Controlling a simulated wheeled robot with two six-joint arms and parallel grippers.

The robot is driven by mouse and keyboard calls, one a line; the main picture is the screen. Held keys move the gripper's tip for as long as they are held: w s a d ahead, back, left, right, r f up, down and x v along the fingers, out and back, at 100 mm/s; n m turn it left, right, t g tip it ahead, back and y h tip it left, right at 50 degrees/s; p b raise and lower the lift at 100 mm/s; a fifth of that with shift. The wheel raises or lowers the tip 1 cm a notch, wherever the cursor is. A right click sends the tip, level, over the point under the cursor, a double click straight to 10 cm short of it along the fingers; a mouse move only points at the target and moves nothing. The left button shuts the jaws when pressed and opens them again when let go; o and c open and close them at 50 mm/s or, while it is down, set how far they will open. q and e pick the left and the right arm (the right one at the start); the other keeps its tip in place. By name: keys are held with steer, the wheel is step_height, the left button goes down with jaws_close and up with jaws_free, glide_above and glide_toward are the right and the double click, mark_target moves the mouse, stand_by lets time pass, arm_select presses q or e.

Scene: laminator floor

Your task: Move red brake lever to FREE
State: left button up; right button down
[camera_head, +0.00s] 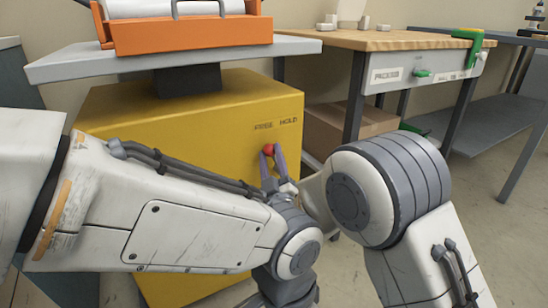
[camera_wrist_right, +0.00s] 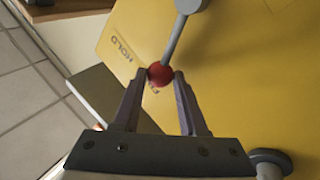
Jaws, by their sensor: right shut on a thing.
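The red lever knob (camera_head: 269,150) is on the yellow cabinet (camera_head: 190,125), below the printed word FREE (camera_head: 263,127) and left of HOLD (camera_head: 288,120). In the right wrist view the red knob (camera_wrist_right: 160,75) ends a grey lever rod (camera_wrist_right: 175,38) that runs up to a round pivot (camera_wrist_right: 190,5). HOLD (camera_wrist_right: 122,49) shows beside it; the other word is mostly hidden by the knob and fingers. My right gripper (camera_head: 268,156) is shut on the knob, with a fingertip on each side (camera_wrist_right: 160,77). My left gripper does not show clearly.
An orange machine (camera_head: 190,35) stands on a grey top (camera_head: 70,65) above the cabinet. A wooden-topped workbench (camera_head: 400,40) with a green handle (camera_head: 423,73) is at right, with a cardboard box (camera_head: 340,130) beneath. My arm links cover much of the foreground.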

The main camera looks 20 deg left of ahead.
steer(key=shift+f, duration=0.15)
steer(key=shift+c, duration=2.3)
jaws_free()
steer(key=shift+s, duration=0.1)
step_height(320, 180, up, 4)
steer(key=p, duration=0.3)
steer(key=shift+r, duration=0.25)
steer(key=s+d+r+p, duration=0.3)
steer(key=d+r+p, duration=0.2)
steer(key=d, duration=0.6)
steer(key=shift+s+r+p, duration=0.2)
steer(key=shift+r+p, duration=0.15)
steer(key=shift+r, duration=0.45)
